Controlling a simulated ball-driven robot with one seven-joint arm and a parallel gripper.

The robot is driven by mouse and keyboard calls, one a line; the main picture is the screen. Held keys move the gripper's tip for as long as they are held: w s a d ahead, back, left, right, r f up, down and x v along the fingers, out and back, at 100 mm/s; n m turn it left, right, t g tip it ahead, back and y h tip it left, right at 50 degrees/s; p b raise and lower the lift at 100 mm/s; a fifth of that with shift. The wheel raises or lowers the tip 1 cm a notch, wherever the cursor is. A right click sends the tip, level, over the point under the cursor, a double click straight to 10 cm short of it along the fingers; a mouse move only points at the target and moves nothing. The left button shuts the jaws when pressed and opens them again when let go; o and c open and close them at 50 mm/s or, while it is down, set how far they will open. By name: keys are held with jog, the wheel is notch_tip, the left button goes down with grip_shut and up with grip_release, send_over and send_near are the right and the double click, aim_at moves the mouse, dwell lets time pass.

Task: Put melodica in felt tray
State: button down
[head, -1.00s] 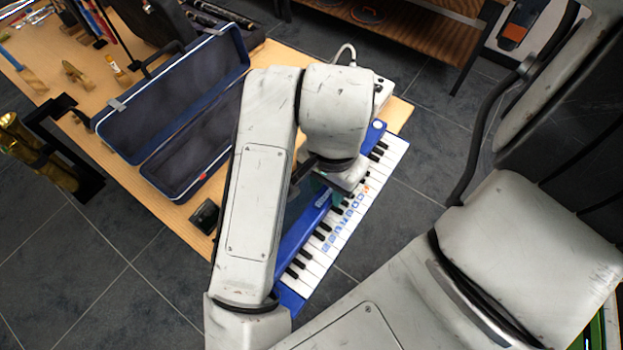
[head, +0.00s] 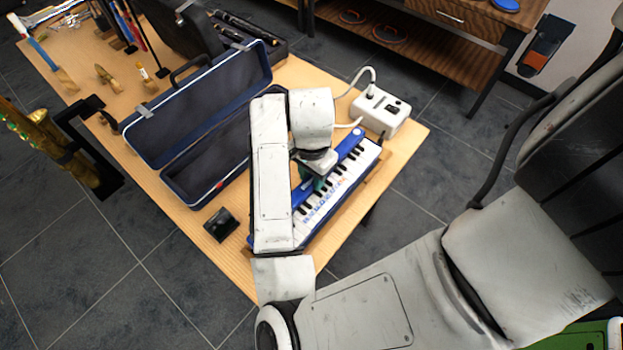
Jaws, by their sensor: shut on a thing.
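The melodica (head: 338,190) is a blue keyboard with white and black keys, slanting from lower left to upper right at the near right end of the wooden table. My gripper (head: 308,184) is shut on its blue side near the middle; my wrist hides most of the fingers and my arm covers the left end of the melodica. I cannot tell whether the melodica touches the table or is held just above it. A green surface with a pale rim (head: 580,338), cut off at the bottom right corner, may be the felt tray; I cannot be sure.
An open blue case (head: 185,130) lies left of my arm. A small black object (head: 221,225) lies near the table's (head: 180,215) front edge. A white box with a cable (head: 380,110) stands at the right end. A brass instrument (head: 55,150) is at left. Floor is free in front.

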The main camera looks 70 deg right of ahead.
aim_at(312, 178)
jog(key=shift+w+d+f, duration=0.1)
jog(key=shift+d+f, duration=0.1)
jog(key=shift+f, duration=1.5)
jog(key=shift+f, duration=0.15)
jog(key=c, duration=0.8)
grip_release()
